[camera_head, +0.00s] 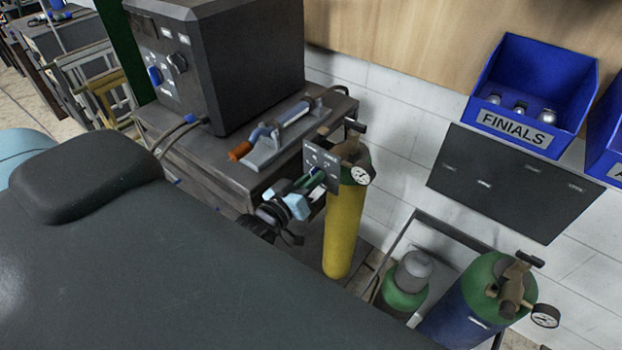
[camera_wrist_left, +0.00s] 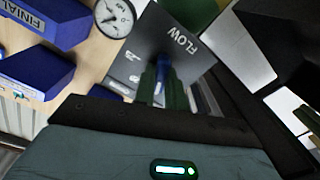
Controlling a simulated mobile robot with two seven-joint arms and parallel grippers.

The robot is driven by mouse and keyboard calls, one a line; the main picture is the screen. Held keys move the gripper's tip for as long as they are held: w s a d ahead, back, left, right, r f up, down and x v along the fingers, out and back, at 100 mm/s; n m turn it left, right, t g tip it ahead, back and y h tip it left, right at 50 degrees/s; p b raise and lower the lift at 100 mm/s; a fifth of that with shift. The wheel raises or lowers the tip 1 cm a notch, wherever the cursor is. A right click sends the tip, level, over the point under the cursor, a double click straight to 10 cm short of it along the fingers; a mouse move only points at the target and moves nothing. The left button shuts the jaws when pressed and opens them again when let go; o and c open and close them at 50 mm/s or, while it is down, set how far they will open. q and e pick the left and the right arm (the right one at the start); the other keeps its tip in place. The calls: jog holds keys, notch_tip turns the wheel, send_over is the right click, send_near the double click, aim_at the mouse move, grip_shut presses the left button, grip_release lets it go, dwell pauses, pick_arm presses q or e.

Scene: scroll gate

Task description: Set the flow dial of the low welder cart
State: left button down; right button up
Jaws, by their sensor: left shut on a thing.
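The low welder cart (camera_head: 195,165) carries a dark welder box (camera_head: 255,65). A yellow gas cylinder (camera_head: 342,230) with a green top stands at its right, with a round gauge (camera_head: 361,175) that also shows in the left wrist view (camera_wrist_left: 115,17). The small grey flow panel (camera_head: 321,158) sits beside the cylinder top; its FLOW label shows in the left wrist view (camera_wrist_left: 181,40). My left gripper (camera_head: 312,183) is at the panel's face, its green fingers shut on the blue flow dial (camera_wrist_left: 163,66). The fingers hide most of the dial and its markings. My right gripper is not in view.
A grey tool with an orange end (camera_head: 270,140) lies on the cart. A blue FINIALS bin (camera_head: 535,85) and a dark board (camera_head: 500,185) are on the wall at right. A blue-green cylinder (camera_head: 465,315) and a smaller green one (camera_head: 405,290) stand at lower right.

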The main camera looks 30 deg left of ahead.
pick_arm(q)
jog(key=shift+m, duration=0.3)
jog(key=shift+d+m, duration=0.1)
jog(key=shift+m, duration=4.4)
jog(key=c, duration=1.5)
grip_release()
jog(key=shift+o, duration=0.2)
